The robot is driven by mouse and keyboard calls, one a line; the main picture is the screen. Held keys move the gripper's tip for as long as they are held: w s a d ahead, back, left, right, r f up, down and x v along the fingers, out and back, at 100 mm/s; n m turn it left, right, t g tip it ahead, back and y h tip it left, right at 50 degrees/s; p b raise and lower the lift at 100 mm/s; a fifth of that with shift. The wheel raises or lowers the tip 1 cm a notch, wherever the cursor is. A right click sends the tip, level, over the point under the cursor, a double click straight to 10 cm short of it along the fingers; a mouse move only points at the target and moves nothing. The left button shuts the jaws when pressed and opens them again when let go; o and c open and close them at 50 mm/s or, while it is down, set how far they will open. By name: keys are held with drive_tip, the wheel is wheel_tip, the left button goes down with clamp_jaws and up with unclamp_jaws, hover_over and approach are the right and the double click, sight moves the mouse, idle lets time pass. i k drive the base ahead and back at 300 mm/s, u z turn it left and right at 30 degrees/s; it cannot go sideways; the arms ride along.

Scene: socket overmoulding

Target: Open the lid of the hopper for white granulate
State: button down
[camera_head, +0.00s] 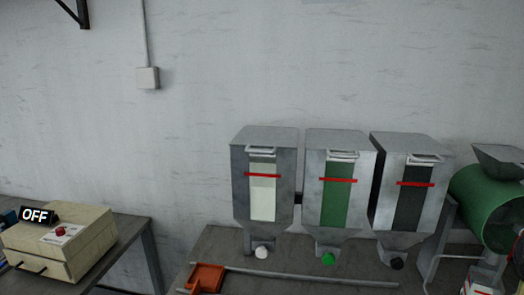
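The hopper for white granulate (243,205) is the leftmost of three grey metal hoppers in the head view. Its front window (263,203) shows pale white granulate, with a red line across the upper part. Its lid (267,136) lies flat on top and looks shut. A light metal handle (262,152) sits at the top front edge, and a white knob (261,251) is below the outlet. My gripper is not in view.
The green-granulate hopper (314,198) and black-granulate hopper (385,200) stand close on the right. A green machine (487,203) is at the far right. A beige box (75,245) stands left.

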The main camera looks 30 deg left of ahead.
sight(275, 136)
drive_tip(key=z, duration=0.55)
drive_tip(key=k, duration=1.25)
drive_tip(key=u, duration=0.1)
drive_tip(key=i, duration=0.75)
drive_tip(key=u, duration=0.55)
